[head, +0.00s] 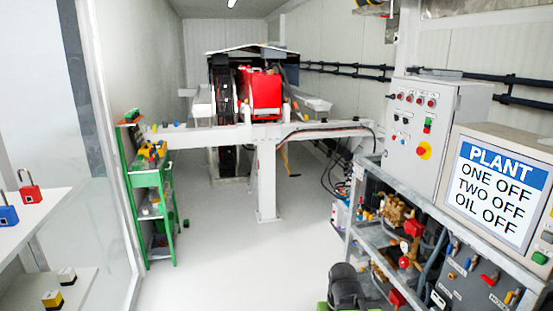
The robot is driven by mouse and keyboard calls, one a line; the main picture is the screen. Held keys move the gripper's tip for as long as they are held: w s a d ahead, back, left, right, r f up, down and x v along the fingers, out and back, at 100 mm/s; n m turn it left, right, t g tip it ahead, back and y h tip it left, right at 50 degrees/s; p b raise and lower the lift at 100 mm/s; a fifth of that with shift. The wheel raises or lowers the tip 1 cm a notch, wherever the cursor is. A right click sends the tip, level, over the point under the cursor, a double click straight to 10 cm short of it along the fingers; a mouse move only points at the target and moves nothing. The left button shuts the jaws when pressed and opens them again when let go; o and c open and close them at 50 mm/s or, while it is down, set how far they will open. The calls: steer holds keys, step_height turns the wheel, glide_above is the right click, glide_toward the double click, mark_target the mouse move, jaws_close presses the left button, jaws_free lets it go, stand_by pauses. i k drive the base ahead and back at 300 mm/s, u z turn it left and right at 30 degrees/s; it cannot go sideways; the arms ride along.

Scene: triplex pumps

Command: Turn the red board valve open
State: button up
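A dark grey board (463,290) stands at the lower right, under the PLANT sign. It carries several small valves with coloured handles. One handle is red (490,279), and it sits at a slant near the board's right part. The valve's exact position, open or shut, is too small to tell. The board's lower part is cut off by the picture edge. No gripper fingers can be made out in the head view.
A metal rack (362,235) with brass pump parts and a red handwheel (404,262) stands left of the board. A grey control cabinet (425,130) rises behind. The white floor (225,265) is clear between rack and green shelf (150,185).

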mark_target(489, 281)
steer(key=z, duration=0.1)
steer(key=k, duration=0.8)
steer(key=z, duration=0.9)
steer(key=i, duration=1.05)
steer(key=z, duration=0.05)
